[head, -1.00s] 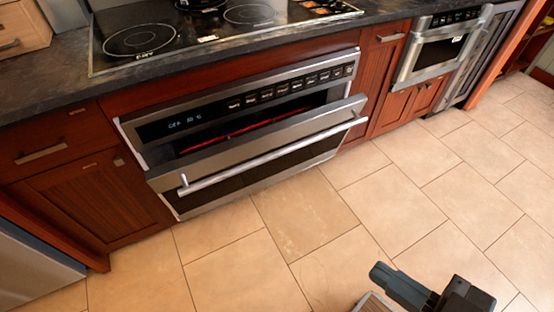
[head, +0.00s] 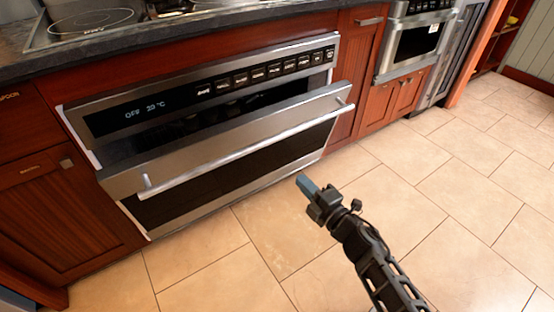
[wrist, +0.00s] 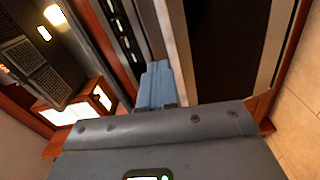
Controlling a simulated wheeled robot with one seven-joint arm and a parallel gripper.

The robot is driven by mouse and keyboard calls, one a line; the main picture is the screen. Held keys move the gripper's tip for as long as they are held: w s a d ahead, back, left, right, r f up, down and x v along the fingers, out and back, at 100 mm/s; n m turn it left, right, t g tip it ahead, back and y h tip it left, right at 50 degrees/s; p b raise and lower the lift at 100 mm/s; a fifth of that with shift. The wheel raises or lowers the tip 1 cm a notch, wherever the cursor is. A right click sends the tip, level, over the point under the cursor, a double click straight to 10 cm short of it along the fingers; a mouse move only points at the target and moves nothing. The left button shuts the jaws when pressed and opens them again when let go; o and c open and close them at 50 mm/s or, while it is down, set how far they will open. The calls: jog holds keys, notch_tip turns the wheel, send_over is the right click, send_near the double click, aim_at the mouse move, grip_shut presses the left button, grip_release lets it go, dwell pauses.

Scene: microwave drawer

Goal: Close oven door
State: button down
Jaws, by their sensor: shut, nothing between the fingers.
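The oven (head: 190,130) is a wide stainless steel unit under the counter, its display reading OFF. Its door (head: 225,150) is partly open, tilted out at the top, with a dark gap behind its upper edge. A long bar handle (head: 245,153) runs across the door front. My gripper (head: 306,184) is shut and empty. In the head view it appears in front of the oven, below the right part of the door; I cannot tell if it touches. In the wrist view, my blue-grey fingers (wrist: 155,85) are together, with the oven's button panel (wrist: 122,35) beyond.
A cooktop (head: 90,25) is set in the dark counter above the oven. Red wood cabinets (head: 70,190) flank the oven, and a smaller built-in appliance (head: 415,48) stands to the right. The tiled floor (head: 450,190) is clear.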

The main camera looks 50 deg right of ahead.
jog(key=w+d+f+n, duration=0.1)
jog(key=w+d, duration=0.1)
jog(key=d, duration=0.1)
jog(key=b, duration=0.3)
send_near(261, 122)
jog(key=f, duration=0.4)
jog(key=shift+w, duration=0.4)
jog(key=w+d+r, duration=0.1)
jog(key=w, duration=0.2)
jog(key=w+d+r, duration=0.1)
jog(key=w+r, duration=0.1)
jog(key=w, duration=0.1)
jog(key=w+r, duration=0.1)
jog(key=w, duration=0.2)
jog(key=shift+w+d+r, duration=0.15)
jog(key=shift+w+d, duration=0.05)
jog(key=shift+d, duration=0.2)
jog(key=shift+w+r, duration=0.25)
jog(key=shift+r, duration=0.05)
jog(key=shift+a, duration=0.1)
jog(key=p+v, duration=0.1)
jog(key=v, duration=0.2)
jog(key=p+v, duration=0.1)
jog(key=v, duration=0.1)
jog(key=f+p+v, duration=0.1)
jog(key=v, duration=0.2)
jog(key=shift+s+p, duration=0.35)
